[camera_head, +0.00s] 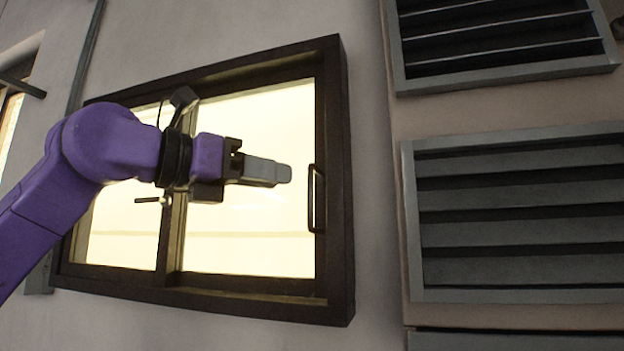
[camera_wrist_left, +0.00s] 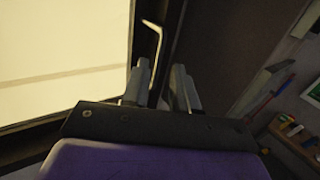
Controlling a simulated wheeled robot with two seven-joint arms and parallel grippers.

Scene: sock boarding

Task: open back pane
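A dark-framed window (camera_head: 343,150) with two bright panes is on the wall in the head view. The right pane (camera_head: 255,245) has a dark upright bar handle (camera_head: 316,200) at its right edge. The left pane (camera_head: 125,225) shows a small dark lever (camera_head: 150,200) near the middle post. I cannot tell which pane lies further back. My left gripper (camera_head: 288,173) is in front of the right pane, its fingertips just left of the bar handle. In the left wrist view my left gripper (camera_wrist_left: 161,82) has its fingers apart, with a pale bar (camera_wrist_left: 155,42) just beyond them. My right gripper is out of view.
Grey louvred vents (camera_head: 520,215) are on the wall to the right. Another framed opening (camera_head: 15,120) is at the far left. The left wrist view shows a shelf or box with small coloured items (camera_wrist_left: 295,130) at lower right. Bare wall (camera_head: 375,200) lies right of the window.

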